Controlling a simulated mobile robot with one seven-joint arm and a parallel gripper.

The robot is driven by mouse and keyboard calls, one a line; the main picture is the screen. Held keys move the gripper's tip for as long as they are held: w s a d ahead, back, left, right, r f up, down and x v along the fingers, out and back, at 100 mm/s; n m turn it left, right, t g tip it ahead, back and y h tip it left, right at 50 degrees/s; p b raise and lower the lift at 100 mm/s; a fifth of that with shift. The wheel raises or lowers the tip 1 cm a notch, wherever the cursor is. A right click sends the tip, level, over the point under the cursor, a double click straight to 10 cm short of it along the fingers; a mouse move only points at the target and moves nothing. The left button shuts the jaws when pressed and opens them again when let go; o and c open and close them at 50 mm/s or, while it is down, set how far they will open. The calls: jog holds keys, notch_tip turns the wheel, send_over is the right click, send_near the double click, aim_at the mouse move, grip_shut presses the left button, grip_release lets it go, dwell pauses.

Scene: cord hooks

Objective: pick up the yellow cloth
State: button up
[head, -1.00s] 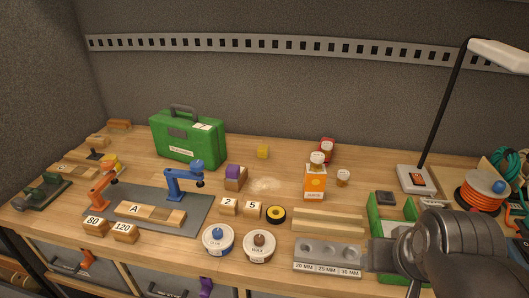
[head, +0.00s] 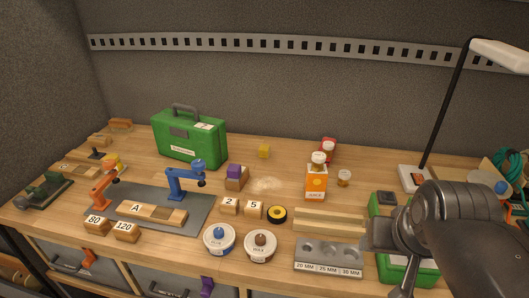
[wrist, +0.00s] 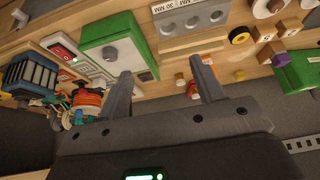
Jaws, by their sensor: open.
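No clear yellow cloth can be made out. In the head view my gripper (head: 375,238) is at the front right, over the green tray and near the grey gauge block, well apart from the yellow thing.
The green toolbox (head: 187,138) stands at the back left. A lamp (head: 452,115) rises at the right.

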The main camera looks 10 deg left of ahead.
jog(key=w+a+r, duration=0.2)
jog(key=w+r, duration=0.1)
jog(key=w, duration=0.4)
jog(key=w+a+r, duration=0.2)
jog(key=w+r, duration=0.2)
jog(key=w, duration=0.3)
jog(key=g, duration=0.1)
send_over(263, 150)
jog(key=s, duration=0.3)
notch_tip(263, 150, down, 16)
jog(key=x, duration=0.4)
jog(key=shift+w+a+f, duration=0.1)
jog(key=shift+w+f, duration=0.05)
jog(key=shift+f, duration=0.1)
jog(key=shift+s+x, duration=0.15)
jog(key=shift+x, duration=1.2)
jog(key=shift+s+x, duration=0.15)
jog(key=shift+x, duration=1.2)
jog(key=shift+f, duration=0.1)
jog(key=shift+c, duration=0.5)
